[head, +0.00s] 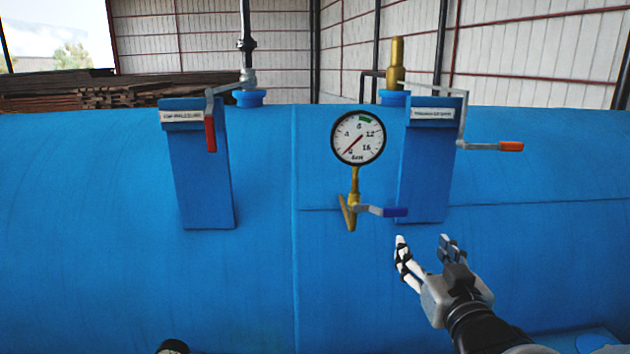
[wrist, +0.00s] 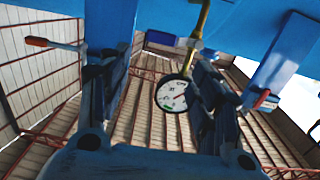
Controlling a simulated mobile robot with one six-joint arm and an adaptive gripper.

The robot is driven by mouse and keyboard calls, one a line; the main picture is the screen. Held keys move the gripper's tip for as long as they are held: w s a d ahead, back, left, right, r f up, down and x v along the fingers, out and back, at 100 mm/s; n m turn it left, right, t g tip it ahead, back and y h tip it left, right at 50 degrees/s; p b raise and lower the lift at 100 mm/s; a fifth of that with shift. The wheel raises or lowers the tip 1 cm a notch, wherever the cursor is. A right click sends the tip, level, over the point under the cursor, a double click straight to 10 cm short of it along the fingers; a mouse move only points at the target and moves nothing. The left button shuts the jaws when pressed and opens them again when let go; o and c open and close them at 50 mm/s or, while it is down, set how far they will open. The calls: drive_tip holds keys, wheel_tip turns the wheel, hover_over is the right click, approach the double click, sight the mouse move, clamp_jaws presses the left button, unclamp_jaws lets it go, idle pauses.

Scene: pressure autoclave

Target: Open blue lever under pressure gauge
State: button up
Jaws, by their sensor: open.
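The round pressure gauge (head: 358,138) has a white dial with a red needle and stands on a brass stem in front of the blue tank. Under it a brass valve (head: 349,210) carries the blue lever (head: 394,212), which points to the right, roughly level. My gripper (head: 422,240) is open and empty, a little below and to the right of the blue lever, apart from it. In the wrist view the gauge (wrist: 171,95) shows between the open fingers (wrist: 155,85), with its brass stem (wrist: 201,20) above.
The blue tank (head: 100,270) fills the lower scene. A lever with a red grip (head: 210,134) hangs at left beside a labelled blue box (head: 200,180). A lever with an orange grip (head: 510,147) sticks out at right beside another box (head: 428,170). Space left of the gripper is clear.

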sight(396, 208)
drive_tip(key=w+p, duration=0.1)
drive_tip(key=w, duration=0.4)
drive_tip(key=w+p, duration=0.1)
drive_tip(key=w, duration=0.5)
drive_tip(key=w+p, duration=0.2)
drive_tip(key=w, duration=0.4)
drive_tip(key=shift+w+r, duration=0.25)
drive_tip(key=shift+r, duration=0.05)
drive_tip(key=shift+c, duration=0.4)
drive_tip(key=c, duration=1.2)
